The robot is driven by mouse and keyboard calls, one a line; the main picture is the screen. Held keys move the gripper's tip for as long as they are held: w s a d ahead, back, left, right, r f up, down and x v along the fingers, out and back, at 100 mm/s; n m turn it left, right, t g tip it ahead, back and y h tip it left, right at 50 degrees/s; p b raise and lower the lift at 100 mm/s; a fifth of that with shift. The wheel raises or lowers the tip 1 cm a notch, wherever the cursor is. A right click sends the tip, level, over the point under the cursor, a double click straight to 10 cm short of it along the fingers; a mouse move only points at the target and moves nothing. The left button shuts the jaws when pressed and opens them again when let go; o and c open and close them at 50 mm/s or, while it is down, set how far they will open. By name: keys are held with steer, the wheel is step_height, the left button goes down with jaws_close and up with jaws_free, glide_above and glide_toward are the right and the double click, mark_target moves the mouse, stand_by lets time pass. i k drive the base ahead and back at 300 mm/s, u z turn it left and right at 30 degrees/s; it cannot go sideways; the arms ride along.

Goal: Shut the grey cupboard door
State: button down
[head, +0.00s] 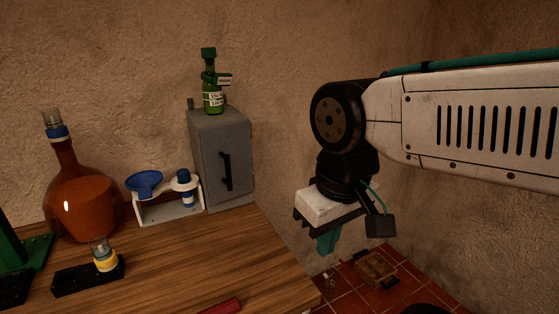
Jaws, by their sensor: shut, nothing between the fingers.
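The grey cupboard (199,150) stands at the back right of the wooden worktop in the head view. Its grey door (238,150) faces me and carries a black upright handle (225,171). The door looks in line with the cupboard body; I see no clear gap, but cannot tell whether it is fully shut. My gripper (327,243) hangs to the right of the cupboard, past the worktop's right edge and apart from the door. Its teal fingers point down, shut and empty.
A green bottle (212,90) stands on the cupboard. A red object (222,306) lies at the front. A crate (375,269) sits on the tiled floor.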

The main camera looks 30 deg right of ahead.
mark_target(226, 151)
steer(key=z, duration=0.35)
steer(key=k, duration=0.75)
steer(key=u, duration=1.2)
steer(key=i, duration=0.5)
steer(key=u, duration=0.05)
